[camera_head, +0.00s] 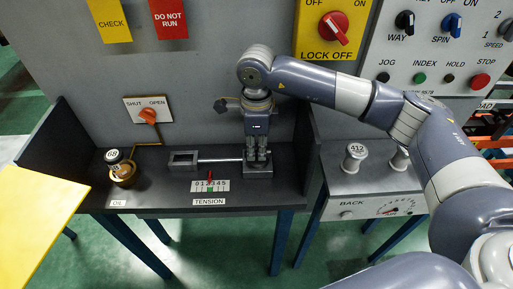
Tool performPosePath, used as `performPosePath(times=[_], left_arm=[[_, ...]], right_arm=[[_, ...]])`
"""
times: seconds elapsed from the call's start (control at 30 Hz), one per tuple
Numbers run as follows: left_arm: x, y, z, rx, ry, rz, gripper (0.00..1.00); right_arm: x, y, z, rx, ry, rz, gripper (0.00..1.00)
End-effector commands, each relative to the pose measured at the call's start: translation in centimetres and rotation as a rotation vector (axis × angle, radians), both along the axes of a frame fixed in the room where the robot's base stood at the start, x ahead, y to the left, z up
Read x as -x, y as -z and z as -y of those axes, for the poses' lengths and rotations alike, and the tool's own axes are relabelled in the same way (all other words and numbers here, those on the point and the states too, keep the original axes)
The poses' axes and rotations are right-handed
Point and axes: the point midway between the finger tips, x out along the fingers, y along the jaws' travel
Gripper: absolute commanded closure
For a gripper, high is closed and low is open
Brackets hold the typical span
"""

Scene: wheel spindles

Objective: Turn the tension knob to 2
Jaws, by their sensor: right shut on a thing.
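The tension scale (210,186), a white strip numbered 0 to 5 with a green patch, is on the front of the dark shelf above the TENSION label (209,202). A small red pointer (210,175) stands above it, around the 2; the exact reading is too small to be sure. A silver rod (220,160) runs from a grey block (183,161) to my right gripper. My right gripper (258,172) points down at the rod's right end, shut on the tension knob, which its fingers mostly hide. My left gripper is out of view.
An oil cup (122,173) and an orange shut/open valve (148,115) are on the left. Dark side panels bound the shelf. A grey unit with silver knobs (355,157) stands right, below my arm. A yellow panel (38,222) is at the left edge.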

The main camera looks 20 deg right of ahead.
Motion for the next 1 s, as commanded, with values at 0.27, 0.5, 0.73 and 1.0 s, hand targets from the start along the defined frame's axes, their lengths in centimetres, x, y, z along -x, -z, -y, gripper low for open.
performPosePath(times=[0.27,0.5,0.73,1.0], left_arm=[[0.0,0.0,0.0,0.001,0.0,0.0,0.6],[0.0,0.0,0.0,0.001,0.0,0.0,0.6],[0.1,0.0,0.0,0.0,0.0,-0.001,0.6],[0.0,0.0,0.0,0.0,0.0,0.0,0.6]], right_arm=[[-0.1,-0.2,0.0,0.0,0.0,0.004,0.7],[-0.1,-0.1,0.0,0.0,0.0,0.002,0.7],[-0.1,-1.7,0.0,0.0,-0.001,0.005,0.7],[-0.2,-7.4,0.0,-0.001,-0.001,0.007,0.7]])
